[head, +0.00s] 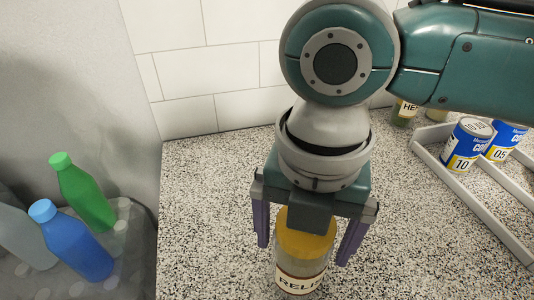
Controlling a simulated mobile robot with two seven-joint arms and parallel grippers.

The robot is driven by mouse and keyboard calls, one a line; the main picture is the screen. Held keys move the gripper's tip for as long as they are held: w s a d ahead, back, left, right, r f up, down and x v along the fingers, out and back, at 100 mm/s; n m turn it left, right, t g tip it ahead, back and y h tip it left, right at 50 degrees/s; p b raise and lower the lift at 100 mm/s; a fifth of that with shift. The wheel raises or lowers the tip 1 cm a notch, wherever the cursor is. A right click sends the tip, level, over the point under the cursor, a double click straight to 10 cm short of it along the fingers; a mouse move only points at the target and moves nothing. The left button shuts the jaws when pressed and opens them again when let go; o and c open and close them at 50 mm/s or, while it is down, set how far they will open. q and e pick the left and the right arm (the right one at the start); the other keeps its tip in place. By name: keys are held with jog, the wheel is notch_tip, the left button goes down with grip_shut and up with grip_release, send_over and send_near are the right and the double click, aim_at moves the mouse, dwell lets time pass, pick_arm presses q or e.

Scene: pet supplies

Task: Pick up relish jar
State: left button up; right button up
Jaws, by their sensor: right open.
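The relish jar (304,256) stands upright on the speckled counter, with a yellow lid and a label reading "RELI…". The lower edge of the jar is near the bottom of the head view. My right gripper (307,254) points down over the jar. Its two purple fingers are open, one on each side of the lid, with gaps visible between fingers and jar. The gripper's palm hides part of the lid's top. My left gripper is not in view.
At right, a grey rack (471,195) holds blue and white cans (466,143). Another jar (404,112) stands behind, partly hidden by my arm. At left are a green bottle (83,193) and a blue bottle (70,241). The counter (205,220) left of the jar is clear.

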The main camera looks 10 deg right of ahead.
jog(key=shift+f, duration=0.6)
grip_shut()
dwell(0.4)
